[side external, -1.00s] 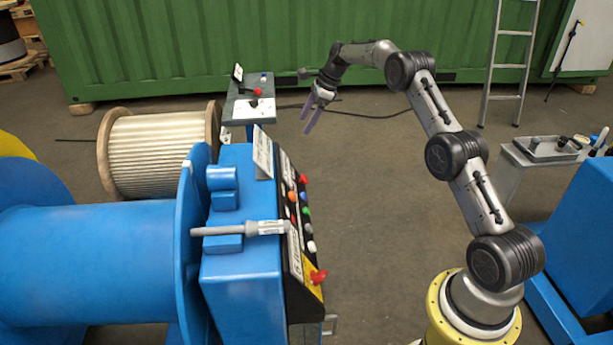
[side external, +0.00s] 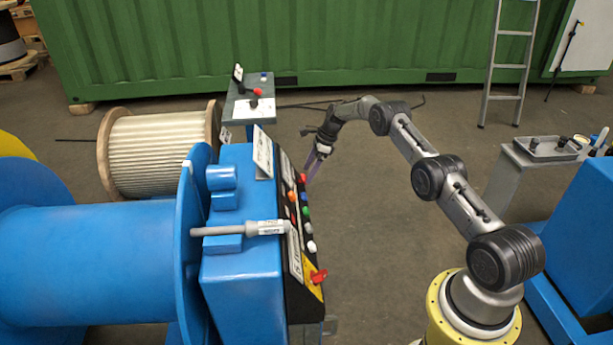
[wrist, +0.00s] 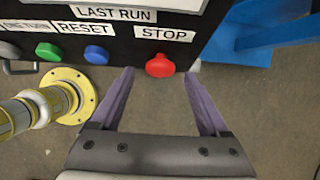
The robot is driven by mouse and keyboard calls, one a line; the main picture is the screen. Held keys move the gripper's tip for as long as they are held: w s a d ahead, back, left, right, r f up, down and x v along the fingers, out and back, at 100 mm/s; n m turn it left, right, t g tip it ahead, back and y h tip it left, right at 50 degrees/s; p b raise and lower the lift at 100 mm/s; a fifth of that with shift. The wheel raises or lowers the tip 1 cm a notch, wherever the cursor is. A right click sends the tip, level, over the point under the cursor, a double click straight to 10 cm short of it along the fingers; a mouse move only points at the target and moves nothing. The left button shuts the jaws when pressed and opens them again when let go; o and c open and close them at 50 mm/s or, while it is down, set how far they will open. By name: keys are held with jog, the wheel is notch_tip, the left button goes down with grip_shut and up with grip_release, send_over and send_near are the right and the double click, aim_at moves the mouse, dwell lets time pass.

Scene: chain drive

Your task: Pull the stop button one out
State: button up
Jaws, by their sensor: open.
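The red stop button (wrist: 160,65) sits at the edge of the black panel, just beside the white STOP label (wrist: 165,33) in the wrist view. A red button (side external: 303,178) also shows at the far end of the panel in the side view. My gripper (wrist: 161,80) is open, with its two purple fingers on either side of the button's line. The button lies between and slightly beyond the fingertips, and I cannot tell whether they touch it. In the side view my gripper (side external: 313,167) is close to the panel's far end.
Blue (wrist: 96,54) and green (wrist: 49,51) buttons stand left of the stop button in the wrist view. A red switch (side external: 318,276) projects at the panel's near end. A grey handle (side external: 240,229) lies across the blue cabinet (side external: 240,275).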

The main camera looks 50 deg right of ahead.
aim_at(303, 180)
jog(key=shift+x, duration=1.35)
grip_shut()
